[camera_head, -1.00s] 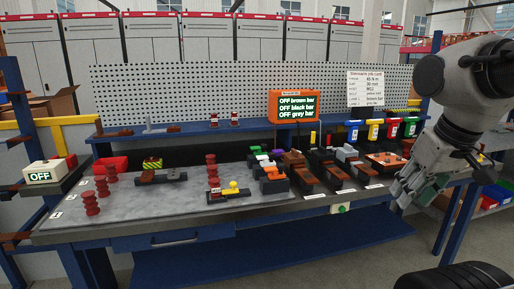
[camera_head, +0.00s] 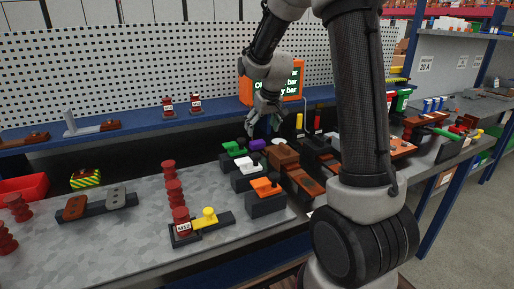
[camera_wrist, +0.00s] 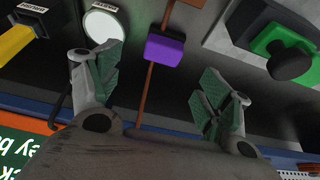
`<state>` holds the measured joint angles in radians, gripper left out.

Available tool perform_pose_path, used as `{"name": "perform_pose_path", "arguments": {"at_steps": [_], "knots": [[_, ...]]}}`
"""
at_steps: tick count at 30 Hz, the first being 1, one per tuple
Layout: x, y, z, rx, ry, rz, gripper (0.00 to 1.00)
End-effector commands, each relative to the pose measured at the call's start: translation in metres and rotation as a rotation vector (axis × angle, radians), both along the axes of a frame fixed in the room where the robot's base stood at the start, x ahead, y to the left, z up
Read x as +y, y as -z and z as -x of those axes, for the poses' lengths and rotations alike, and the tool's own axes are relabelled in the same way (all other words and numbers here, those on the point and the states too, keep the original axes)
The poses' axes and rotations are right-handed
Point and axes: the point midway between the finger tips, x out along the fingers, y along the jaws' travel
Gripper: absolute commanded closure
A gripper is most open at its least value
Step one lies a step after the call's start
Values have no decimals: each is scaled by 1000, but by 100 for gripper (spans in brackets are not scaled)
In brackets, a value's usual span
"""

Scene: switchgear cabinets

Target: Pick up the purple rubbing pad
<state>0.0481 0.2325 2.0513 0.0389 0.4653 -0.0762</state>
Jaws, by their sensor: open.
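The purple rubbing pad (camera_head: 257,144) sits behind the brown block on the workbench, beside the green-topped pad. In the wrist view the purple pad (camera_wrist: 165,50) shows between and beyond the two spread fingers, near a thin brown bar. My gripper (camera_head: 266,118) is above and behind the pad in the head view. In the wrist view my gripper (camera_wrist: 155,88) is open, with nothing between its green-padded fingertips. The pad is apart from both fingers. Its lower part is hidden in the head view.
Green (camera_head: 234,147), white (camera_head: 246,164) and orange (camera_head: 266,186) pads on dark blocks stand to the left and front. A brown block (camera_head: 284,157) is to the right. The orange display (camera_head: 244,90) and the perforated panel (camera_head: 120,75) are close behind my gripper.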

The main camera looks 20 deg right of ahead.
Motion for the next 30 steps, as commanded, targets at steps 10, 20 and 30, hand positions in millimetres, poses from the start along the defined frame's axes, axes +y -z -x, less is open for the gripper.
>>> {"name": "perform_pose_path", "arguments": {"at_steps": [10, 20, 30], "knots": [[1, 41, -17, 3, 0, 0, 21], [4, 77, -31, 1, 1, 0, 21], [4, 77, -31, 0, 0, 0, 47]]}}
